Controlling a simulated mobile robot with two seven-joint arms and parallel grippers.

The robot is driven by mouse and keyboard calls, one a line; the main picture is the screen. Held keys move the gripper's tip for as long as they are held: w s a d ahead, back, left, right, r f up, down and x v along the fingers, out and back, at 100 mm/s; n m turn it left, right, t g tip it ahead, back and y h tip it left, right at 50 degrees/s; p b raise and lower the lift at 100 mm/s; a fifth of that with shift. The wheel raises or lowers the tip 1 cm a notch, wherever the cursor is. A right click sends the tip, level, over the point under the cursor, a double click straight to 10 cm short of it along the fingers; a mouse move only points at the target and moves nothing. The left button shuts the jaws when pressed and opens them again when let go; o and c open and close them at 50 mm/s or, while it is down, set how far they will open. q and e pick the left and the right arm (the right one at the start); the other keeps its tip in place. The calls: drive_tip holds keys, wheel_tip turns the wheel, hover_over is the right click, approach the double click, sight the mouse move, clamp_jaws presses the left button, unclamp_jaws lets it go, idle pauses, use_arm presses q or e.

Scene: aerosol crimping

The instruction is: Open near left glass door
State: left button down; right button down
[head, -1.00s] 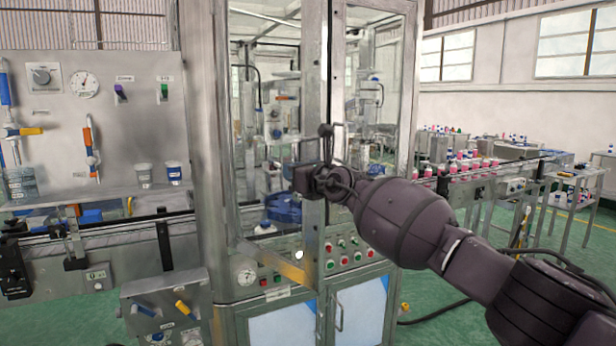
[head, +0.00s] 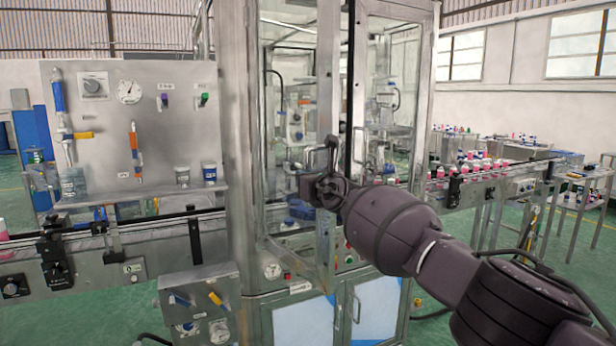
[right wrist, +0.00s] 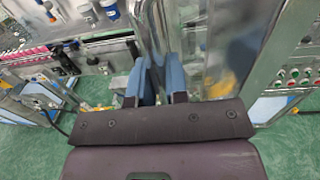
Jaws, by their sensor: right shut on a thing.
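The near left glass door (head: 326,100) of the tall metal cabinet stands ajar in the head view, its free edge swung out toward me and its bottom rail (head: 292,262) slanting forward. My right gripper (head: 312,187) is at the door's free edge, about mid-height. In the right wrist view its two blue fingers (right wrist: 157,78) are closed around a shiny metal bar (right wrist: 154,35), which appears to be the door's handle. The exact grip is partly hidden by the gripper body. My left gripper is in neither current view.
The right glass door (head: 392,90) is beside it. Below are the cabinet's control buttons (head: 347,260) and lower doors (head: 375,305). A valve box (head: 200,305) and a conveyor (head: 100,250) stand left. Green floor (head: 425,325) shows at right.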

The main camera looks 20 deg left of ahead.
drive_tip(key=shift+s, duration=0.1)
idle(0.4)
drive_tip(key=c, duration=1.1)
unclamp_jaws()
drive_tip(key=shift+a, duration=0.1)
drive_tip(key=shift+c, duration=0.2)
